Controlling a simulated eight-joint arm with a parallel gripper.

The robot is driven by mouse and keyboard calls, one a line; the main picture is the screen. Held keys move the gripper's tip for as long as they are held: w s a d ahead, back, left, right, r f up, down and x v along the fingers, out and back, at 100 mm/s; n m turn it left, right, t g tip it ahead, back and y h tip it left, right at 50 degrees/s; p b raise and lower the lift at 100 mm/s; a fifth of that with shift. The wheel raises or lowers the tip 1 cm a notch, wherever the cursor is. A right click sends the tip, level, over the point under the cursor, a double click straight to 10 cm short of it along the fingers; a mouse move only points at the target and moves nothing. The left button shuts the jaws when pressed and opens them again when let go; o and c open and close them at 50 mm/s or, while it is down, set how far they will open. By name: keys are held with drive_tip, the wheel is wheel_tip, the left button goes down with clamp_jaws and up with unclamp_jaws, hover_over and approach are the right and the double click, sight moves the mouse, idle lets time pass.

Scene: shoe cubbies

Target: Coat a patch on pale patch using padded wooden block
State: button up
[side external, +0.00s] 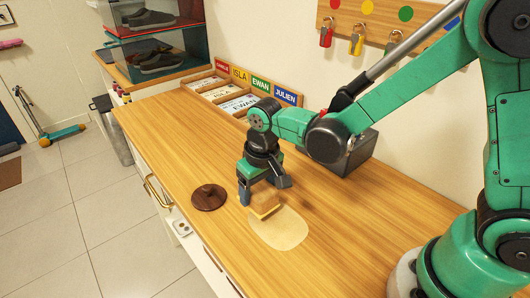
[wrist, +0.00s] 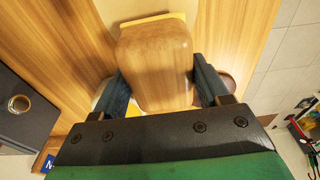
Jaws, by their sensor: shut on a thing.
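My gripper (side external: 264,194) is low over the worktop, its fingers shut on the sides of the padded wooden block (side external: 266,210). In the wrist view the block (wrist: 155,65) fills the space between the two fingers, with a strip of its yellow pad (wrist: 160,17) showing at its far edge. The pale patch (side external: 281,232) lies flat on the worktop, a rounded cream shape. The block is over the patch's far-left edge in the side view. I cannot tell whether the pad touches it. The pad's underside is hidden.
A dark brown round lid with a knob (side external: 209,197) lies left of the patch. A grey box (side external: 348,155) and wooden name trays (side external: 232,95) stand along the wall. The worktop's left edge (side external: 160,205) drops to the floor. The worktop right of the patch is clear.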

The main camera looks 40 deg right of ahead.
sight(272, 204)
drive_tip(key=shift+f, duration=0.65)
drive_tip(key=shift+s+f, duration=0.25)
drive_tip(key=shift+c, duration=0.6)
drive_tip(key=shift+s+a, duration=0.1)
drive_tip(key=shift+s, duration=4.65)
drive_tip(key=shift+w+f, duration=0.1)
drive_tip(key=shift+w, duration=4.7)
drive_tip(key=shift+w+d, duration=0.2)
drive_tip(key=shift+w, duration=0.1)
drive_tip(key=shift+s+d, duration=0.2)
drive_tip(key=shift+s, duration=1.3)
drive_tip(key=shift+s+a, duration=0.15)
drive_tip(key=shift+s, duration=3.45)
drive_tip(key=shift+w, duration=3.25)
drive_tip(key=shift+w+f, duration=0.1)
drive_tip(key=shift+w, duration=1.75)
drive_tip(key=shift+s+r, duration=0.15)
drive_tip(key=shift+r, duration=4.15)
